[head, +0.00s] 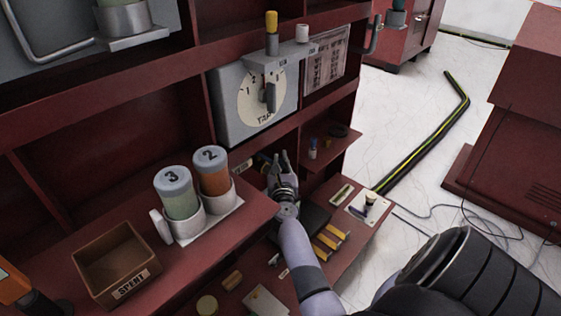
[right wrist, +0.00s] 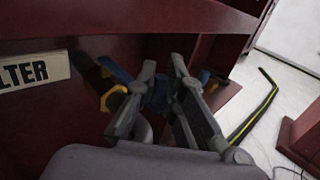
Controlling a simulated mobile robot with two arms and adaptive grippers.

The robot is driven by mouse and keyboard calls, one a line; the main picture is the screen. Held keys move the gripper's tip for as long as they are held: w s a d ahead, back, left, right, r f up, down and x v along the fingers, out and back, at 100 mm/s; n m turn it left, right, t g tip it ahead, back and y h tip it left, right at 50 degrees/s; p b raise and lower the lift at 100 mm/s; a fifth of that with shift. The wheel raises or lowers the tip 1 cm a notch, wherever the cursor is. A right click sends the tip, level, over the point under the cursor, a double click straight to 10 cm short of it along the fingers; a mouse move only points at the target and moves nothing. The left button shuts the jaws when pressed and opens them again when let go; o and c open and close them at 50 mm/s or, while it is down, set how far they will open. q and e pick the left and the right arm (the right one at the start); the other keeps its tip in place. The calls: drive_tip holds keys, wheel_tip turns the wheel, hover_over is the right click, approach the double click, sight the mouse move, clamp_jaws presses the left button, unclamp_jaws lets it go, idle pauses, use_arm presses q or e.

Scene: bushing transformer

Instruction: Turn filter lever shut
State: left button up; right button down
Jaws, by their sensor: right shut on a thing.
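My right gripper (head: 279,163) reaches under the dial panel to the front of the red cabinet. In the right wrist view its two fingers (right wrist: 163,66) are closed around a blue piece (right wrist: 157,93), which I take to be the filter lever's handle; the fingers hide most of it. Left of the fingers are another blue part (right wrist: 115,70) and a yellow hooked part (right wrist: 113,98). The lever's exact angle is hidden. My left gripper is not in view.
A grey box with a dial (head: 257,97) sits above my right gripper. Canisters marked 3 (head: 178,200) and 2 (head: 212,178) stand left of my arm. A brown "SPENT" box (head: 115,262) is at lower left. Yellow bars (head: 330,240) lie right of my forearm.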

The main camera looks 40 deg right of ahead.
drive_tip(key=shift+d, duration=0.15)
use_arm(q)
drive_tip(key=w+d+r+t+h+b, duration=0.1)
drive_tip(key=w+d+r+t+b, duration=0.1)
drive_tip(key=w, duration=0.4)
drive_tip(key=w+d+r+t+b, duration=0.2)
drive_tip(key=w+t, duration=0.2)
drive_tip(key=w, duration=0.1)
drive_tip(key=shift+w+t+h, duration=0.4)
use_arm(e)
drive_tip(key=w+d+n+t+y, duration=0.3)
drive_tip(key=d+n+y, duration=0.3)
drive_tip(key=y, duration=0.5)
drive_tip(key=shift+w+n+t, duration=0.2)
drive_tip(key=shift+n+t, duration=0.4)
drive_tip(key=shift+n, duration=0.2)
drive_tip(key=shift+d, duration=0.15)
drive_tip(key=c, duration=1.7)
unclamp_jaws()
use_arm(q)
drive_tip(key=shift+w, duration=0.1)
